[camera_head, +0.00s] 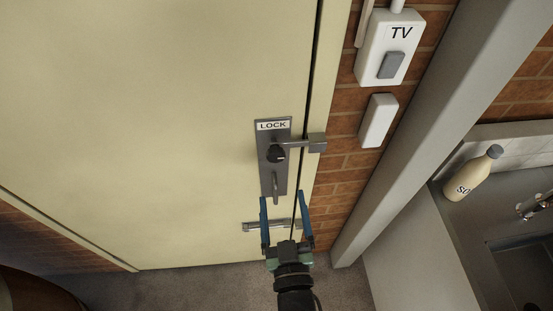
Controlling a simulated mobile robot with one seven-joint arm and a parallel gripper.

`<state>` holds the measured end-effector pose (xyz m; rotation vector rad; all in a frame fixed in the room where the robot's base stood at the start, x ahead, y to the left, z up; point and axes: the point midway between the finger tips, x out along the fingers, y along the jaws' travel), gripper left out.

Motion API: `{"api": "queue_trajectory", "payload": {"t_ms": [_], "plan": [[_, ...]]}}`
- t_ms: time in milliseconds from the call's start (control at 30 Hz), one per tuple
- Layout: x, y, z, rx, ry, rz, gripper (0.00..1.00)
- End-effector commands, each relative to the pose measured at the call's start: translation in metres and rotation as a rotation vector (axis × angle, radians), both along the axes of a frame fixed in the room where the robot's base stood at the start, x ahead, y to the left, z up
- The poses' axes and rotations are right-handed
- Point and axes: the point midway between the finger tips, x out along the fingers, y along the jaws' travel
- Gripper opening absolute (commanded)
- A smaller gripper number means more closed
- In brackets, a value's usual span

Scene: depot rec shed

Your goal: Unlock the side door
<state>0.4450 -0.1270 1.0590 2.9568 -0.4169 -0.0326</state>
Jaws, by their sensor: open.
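The cream side door (160,110) stands shut in its frame. A grey plate (265,178) labelled LOCK is fixed near its right edge. On the plate is a dark round knob (276,153) with a bar reaching right to a grey block (317,143) at the door's edge. A small lever (276,188) hangs below the knob. A horizontal metal handle (252,226) sits lower on the door, partly hidden by my gripper. My gripper (283,197) is open, its blue fingers pointing up, just below the knob, with the lever appearing between them. I cannot tell whether it touches anything.
A white TV switch box (400,36) and a plain white box (378,121) are on the brick wall to the right. A grey post (430,115) stands beside them. A bottle (473,175) stands by a sink (525,265) at far right. Carpet (180,288) is clear below the door.

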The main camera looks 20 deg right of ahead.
Motion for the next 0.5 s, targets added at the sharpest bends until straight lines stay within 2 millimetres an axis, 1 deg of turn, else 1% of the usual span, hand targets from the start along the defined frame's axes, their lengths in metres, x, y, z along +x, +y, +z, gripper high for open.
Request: {"api": "queue_trajectory", "payload": {"t_ms": [33, 300, 500], "plan": [[0.010, -0.003, 0.003, 0.000, -0.002, -0.001, 0.82], [0.055, -0.017, 0.003, -0.001, -0.001, -0.002, 0.82], [0.082, -0.024, 0.001, 0.000, -0.001, -0.002, 0.82]]}}
